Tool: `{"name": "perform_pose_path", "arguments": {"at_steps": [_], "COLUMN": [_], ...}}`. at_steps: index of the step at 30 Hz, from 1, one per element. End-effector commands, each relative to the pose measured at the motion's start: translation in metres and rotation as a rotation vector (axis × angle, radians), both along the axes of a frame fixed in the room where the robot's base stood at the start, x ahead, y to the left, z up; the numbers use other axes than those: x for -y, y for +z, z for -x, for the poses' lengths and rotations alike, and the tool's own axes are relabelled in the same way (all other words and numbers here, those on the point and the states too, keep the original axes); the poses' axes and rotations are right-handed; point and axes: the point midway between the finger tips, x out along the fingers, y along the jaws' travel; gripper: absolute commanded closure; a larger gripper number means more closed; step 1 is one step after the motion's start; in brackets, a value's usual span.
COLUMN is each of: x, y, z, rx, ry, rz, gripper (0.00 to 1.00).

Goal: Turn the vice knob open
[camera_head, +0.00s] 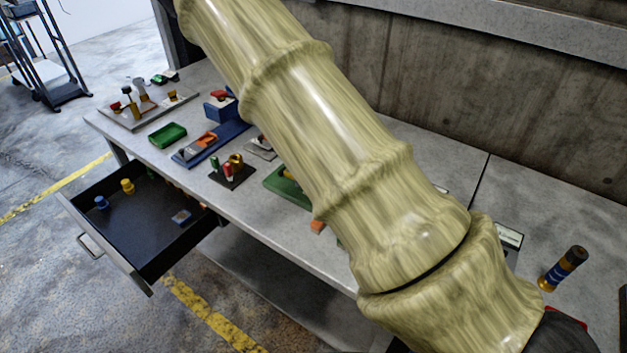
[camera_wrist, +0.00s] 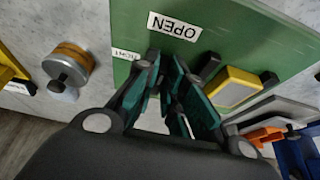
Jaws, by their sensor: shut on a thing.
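In the wrist view, a green vice base (camera_wrist: 215,30) carries a white OPEN label (camera_wrist: 175,26) and a smaller, partly hidden label. My gripper (camera_wrist: 168,62), with teal finger pads, is over the base just below the OPEN label. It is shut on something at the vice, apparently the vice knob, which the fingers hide. A yellow block with a grey face (camera_wrist: 235,88) and dark rods sits on the base to the right of the fingers. In the head view, my arm covers most of the green base (camera_head: 284,188) and hides the gripper.
In the wrist view, a brass-coloured round part (camera_wrist: 68,65) is at left and a blue and orange fixture at lower right. In the head view, the grey workbench (camera_head: 262,222) holds several small fixtures. An open drawer (camera_head: 140,215) juts from its front left.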

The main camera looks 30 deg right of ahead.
Motion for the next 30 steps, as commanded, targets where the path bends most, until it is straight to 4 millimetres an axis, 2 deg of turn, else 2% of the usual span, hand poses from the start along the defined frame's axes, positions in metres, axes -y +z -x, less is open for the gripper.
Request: {"name": "perform_pose_path", "arguments": {"at_steps": [1,8,9,12,23,30], "x": [0.005,0.005,0.005,0.004,-0.003,-0.014], "y": [0.001,0.001,0.001,0.001,0.003,0.030], "z": [0.003,0.003,0.003,0.002,-0.001,0.002], "rx": [-0.001,-0.001,-0.001,-0.001,0.000,0.002], "ry": [-0.007,-0.007,-0.007,-0.005,0.004,0.006], "rz": [0.004,0.004,0.004,0.004,0.001,0.002], "gripper": [1.00,1.00,0.81,0.67,0.67,0.67]}}
